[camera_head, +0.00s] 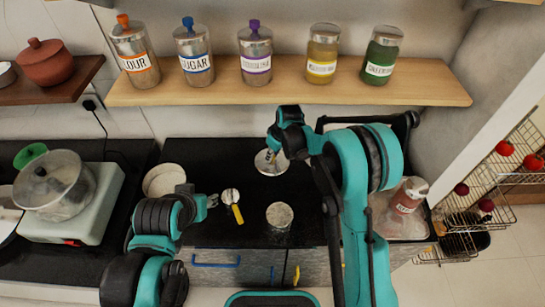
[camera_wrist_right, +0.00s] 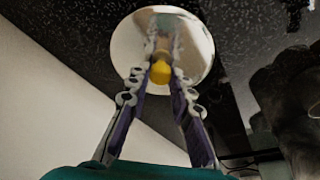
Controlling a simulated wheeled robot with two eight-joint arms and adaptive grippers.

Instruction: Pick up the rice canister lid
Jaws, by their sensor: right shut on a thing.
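A round, shiny silver lid (camera_head: 270,163) shows at the back of the black counter, below the shelf. In the right wrist view the lid (camera_wrist_right: 126,48) has a yellow knob (camera_wrist_right: 161,72). My right gripper (camera_head: 278,148) comes down over the lid. In the right wrist view its two fingers (camera_wrist_right: 160,65) are shut on the knob from both sides. I cannot tell whether the lid touches the counter. My left gripper (camera_head: 210,199) is low at the left-centre, beside a scoop with a yellow handle (camera_head: 235,212); its fingers are too small to judge.
Labelled canisters such as flour (camera_head: 136,62) and sugar (camera_head: 195,62) stand on a wooden shelf (camera_head: 290,92) above. A round silver-topped thing (camera_head: 279,215) stands near the counter's front. A red-labelled jar (camera_head: 408,197) is at right. A pot (camera_head: 57,185) stands at left.

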